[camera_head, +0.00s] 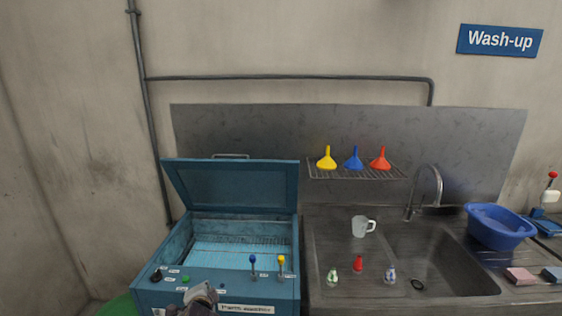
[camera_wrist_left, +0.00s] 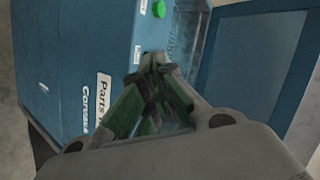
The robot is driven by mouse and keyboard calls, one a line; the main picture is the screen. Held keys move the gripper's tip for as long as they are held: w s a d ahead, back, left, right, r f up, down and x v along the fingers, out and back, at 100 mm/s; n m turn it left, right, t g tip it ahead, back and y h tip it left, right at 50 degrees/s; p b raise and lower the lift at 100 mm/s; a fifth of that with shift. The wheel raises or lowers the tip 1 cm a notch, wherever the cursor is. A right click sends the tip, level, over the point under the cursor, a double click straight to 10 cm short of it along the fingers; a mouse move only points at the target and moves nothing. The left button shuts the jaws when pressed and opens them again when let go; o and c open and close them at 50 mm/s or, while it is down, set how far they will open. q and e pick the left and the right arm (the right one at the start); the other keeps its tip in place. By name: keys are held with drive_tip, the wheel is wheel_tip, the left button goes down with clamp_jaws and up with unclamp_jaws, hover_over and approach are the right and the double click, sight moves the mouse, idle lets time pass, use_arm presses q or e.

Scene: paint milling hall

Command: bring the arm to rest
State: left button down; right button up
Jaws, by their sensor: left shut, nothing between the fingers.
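My left gripper (camera_head: 201,294) shows at the bottom of the head view, in front of the blue parts washer (camera_head: 218,292). In the left wrist view its fingers (camera_wrist_left: 158,62) are closed together with nothing between them. They point toward the washer's front panel (camera_wrist_left: 105,50), near the green button (camera_wrist_left: 158,9). I cannot tell whether the fingertips touch the panel. The washer's lid (camera_head: 235,187) stands open. My right gripper is in neither view.
A yellow lever (camera_head: 281,264) and a blue lever (camera_head: 253,263) rise from the washer's front edge. To the right is a steel sink (camera_head: 430,262) with a tap (camera_head: 437,185), a mug (camera_head: 360,226) and small bottles. A blue basin (camera_head: 497,227) stands at its right. Funnels sit on a rack (camera_head: 350,175).

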use_arm(q)
drive_tip(key=s+d+f+n+g+h, duration=0.1)
drive_tip(key=s+f+n+g, duration=0.15)
drive_tip(key=s, duration=0.65)
drive_tip(key=s+d+f+n+g+h, duration=0.15)
drive_tip(key=s+n, duration=0.25)
drive_tip(key=s, duration=0.5)
drive_tip(key=s+f+n+g+h, duration=0.2)
drive_tip(key=s+f+n+g, duration=0.1)
drive_tip(key=s, duration=0.6)
drive_tip(key=s+f+g, duration=0.2)
drive_tip(key=s+f, duration=0.1)
drive_tip(key=f, duration=3.1)
drive_tip(key=s+a+f, duration=0.2)
drive_tip(key=s+f, duration=0.8)
drive_tip(key=s, duration=0.1)
drive_tip(key=s+a+f+g+b, duration=0.1)
drive_tip(key=s+a+f, duration=0.1)
drive_tip(key=s+f, duration=0.8)
drive_tip(key=shift+s+a+m, duration=0.15)
drive_tip(key=shift+s+m, duration=0.3)
drive_tip(key=shift+s, duration=0.1)
